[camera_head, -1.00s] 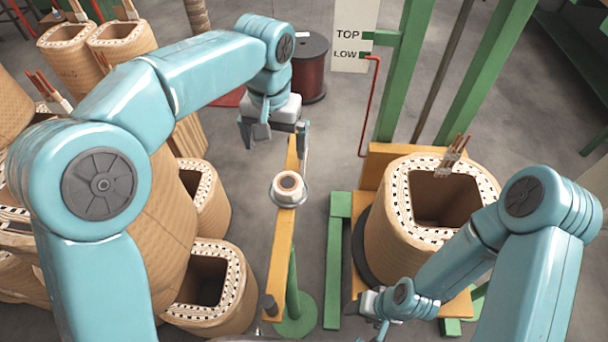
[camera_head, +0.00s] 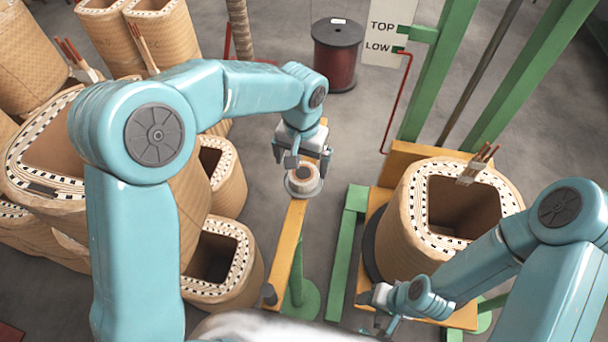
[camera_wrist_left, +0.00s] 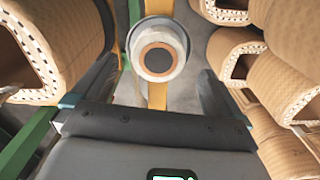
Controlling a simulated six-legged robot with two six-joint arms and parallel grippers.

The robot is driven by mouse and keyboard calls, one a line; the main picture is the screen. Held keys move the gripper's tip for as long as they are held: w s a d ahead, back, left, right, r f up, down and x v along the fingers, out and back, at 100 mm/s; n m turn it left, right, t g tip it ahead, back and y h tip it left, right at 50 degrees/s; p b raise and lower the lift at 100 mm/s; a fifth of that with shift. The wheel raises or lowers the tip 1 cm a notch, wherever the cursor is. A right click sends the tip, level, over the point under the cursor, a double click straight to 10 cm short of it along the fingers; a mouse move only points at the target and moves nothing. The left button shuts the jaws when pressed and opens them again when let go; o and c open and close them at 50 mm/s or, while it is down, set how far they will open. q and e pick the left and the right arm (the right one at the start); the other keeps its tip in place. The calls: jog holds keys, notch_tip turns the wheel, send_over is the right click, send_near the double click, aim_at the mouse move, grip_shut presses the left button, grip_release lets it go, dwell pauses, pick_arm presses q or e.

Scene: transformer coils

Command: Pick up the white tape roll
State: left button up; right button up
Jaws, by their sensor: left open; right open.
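The white tape roll (camera_head: 304,178) has a brown core and sits in a grey round dish (camera_head: 303,192) on a narrow orange beam (camera_head: 284,246). In the left wrist view the roll (camera_wrist_left: 158,48) shows its round face, just beyond the space between the fingers. My left gripper (camera_head: 301,162) is open and empty, close to the roll at its far side; I cannot tell whether a finger touches it. My right gripper (camera_head: 378,314) is open, low beside the coil on the right, partly hidden by its own arm.
A large paper-wrapped coil (camera_head: 412,240) stands on an orange and green stand (camera_head: 344,252) at right. Several coils (camera_head: 228,262) crowd the left, near my left arm. A dark red spool (camera_head: 337,58) stands behind. Grey floor (camera_head: 330,125) is bare between.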

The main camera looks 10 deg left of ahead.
aim_at(303, 173)
pick_arm(q)
notch_tip(303, 173, down, 4)
jog(key=shift+d+r+p, duration=0.1)
jog(key=shift+p, duration=0.3)
jog(key=shift+w+f, duration=0.15)
jog(key=shift+f, duration=0.35)
jog(key=shift+r, duration=0.1)
jog(key=shift+c, duration=0.7)
jog(key=c, duration=1)
jog(key=shift+o, duration=0.2)
jog(key=shift+r, duration=0.1)
